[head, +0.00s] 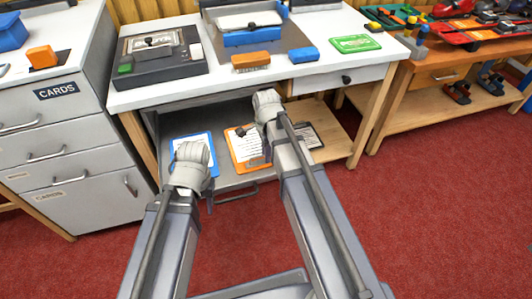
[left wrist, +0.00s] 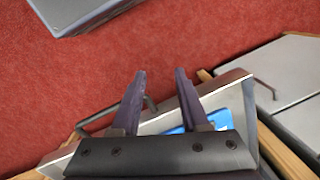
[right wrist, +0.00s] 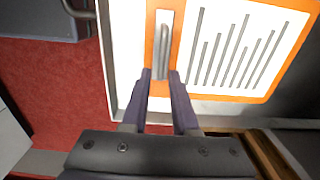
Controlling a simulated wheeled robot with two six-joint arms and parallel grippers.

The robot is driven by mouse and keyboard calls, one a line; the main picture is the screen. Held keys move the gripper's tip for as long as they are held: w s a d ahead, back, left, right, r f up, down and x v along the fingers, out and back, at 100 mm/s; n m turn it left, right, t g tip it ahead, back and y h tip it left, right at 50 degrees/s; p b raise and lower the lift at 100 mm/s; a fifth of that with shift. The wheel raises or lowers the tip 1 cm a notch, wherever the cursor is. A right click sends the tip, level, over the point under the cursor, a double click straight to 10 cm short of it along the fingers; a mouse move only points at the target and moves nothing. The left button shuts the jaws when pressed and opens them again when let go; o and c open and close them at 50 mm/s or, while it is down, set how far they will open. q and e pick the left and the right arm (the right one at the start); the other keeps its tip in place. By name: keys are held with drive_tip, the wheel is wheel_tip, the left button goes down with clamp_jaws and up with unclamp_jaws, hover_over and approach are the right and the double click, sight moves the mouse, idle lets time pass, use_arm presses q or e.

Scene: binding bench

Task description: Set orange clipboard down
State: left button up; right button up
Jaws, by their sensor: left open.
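The orange clipboard (head: 246,150), with a white sheet and a metal clip, is in or just over the open drawer (head: 232,181), between a blue clipboard (head: 192,146) and a dark one (head: 304,136). My left gripper (left wrist: 160,76) is open and empty over the drawer's front edge, near the blue clipboard (left wrist: 233,122).
A grey cabinet (head: 90,125) stands left and a wooden tool bench (head: 440,72) right. Red floor is clear in front.

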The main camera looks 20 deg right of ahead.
drive_tip(key=shift+o, duration=0.6)
drive_tip(key=shift+r, duration=0.1)
wheel_tip(320, 180, up, 12)
drive_tip(key=p, duration=1.2)
drive_tip(key=s+a+n+h, duration=0.1)
drive_tip(key=s+a+n, duration=1)
drive_tip(key=n, duration=1)
drive_tip(key=s, duration=0.3)
drive_tip(key=shift+s, duration=0.15)
drive_tip(key=shift+a+r, duration=0.1)
